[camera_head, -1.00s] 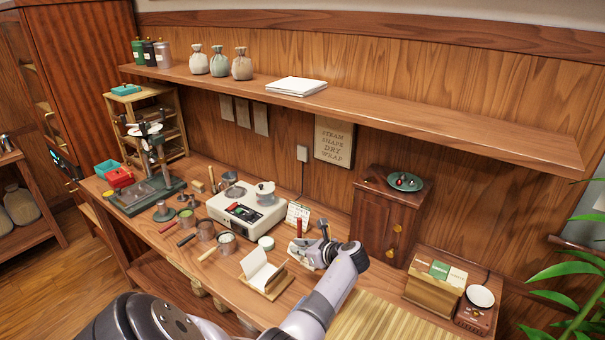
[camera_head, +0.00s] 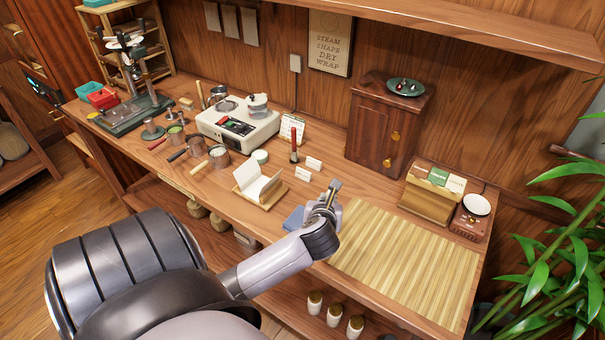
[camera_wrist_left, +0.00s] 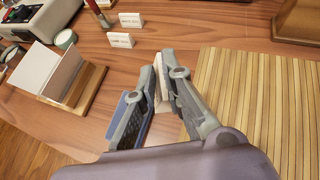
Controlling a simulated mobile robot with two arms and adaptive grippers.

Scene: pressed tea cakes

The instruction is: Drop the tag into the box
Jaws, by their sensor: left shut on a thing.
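My left gripper (camera_head: 331,192) is over the bench at the left edge of the slatted mat. In the wrist view its fingers (camera_wrist_left: 163,66) are close together on a small pale piece, apparently the tag (camera_wrist_left: 158,86); the fingers hide most of it. Two other small white tags stand on the bench, one at the back (camera_head: 314,163) and one in front (camera_head: 303,173). A brown box (camera_head: 428,205) with green and white cards at its top stands to the right, beyond the mat and apart from the gripper. My right gripper is out of view.
The slatted mat (camera_head: 405,255) is bare. A small device with a white round top (camera_head: 476,205) stands right of the box, a wooden cabinet (camera_head: 388,128) behind. A paper stand (camera_head: 262,187) and a blue item (camera_head: 293,219) lie left of the gripper. Plant leaves (camera_head: 560,225) hang at right.

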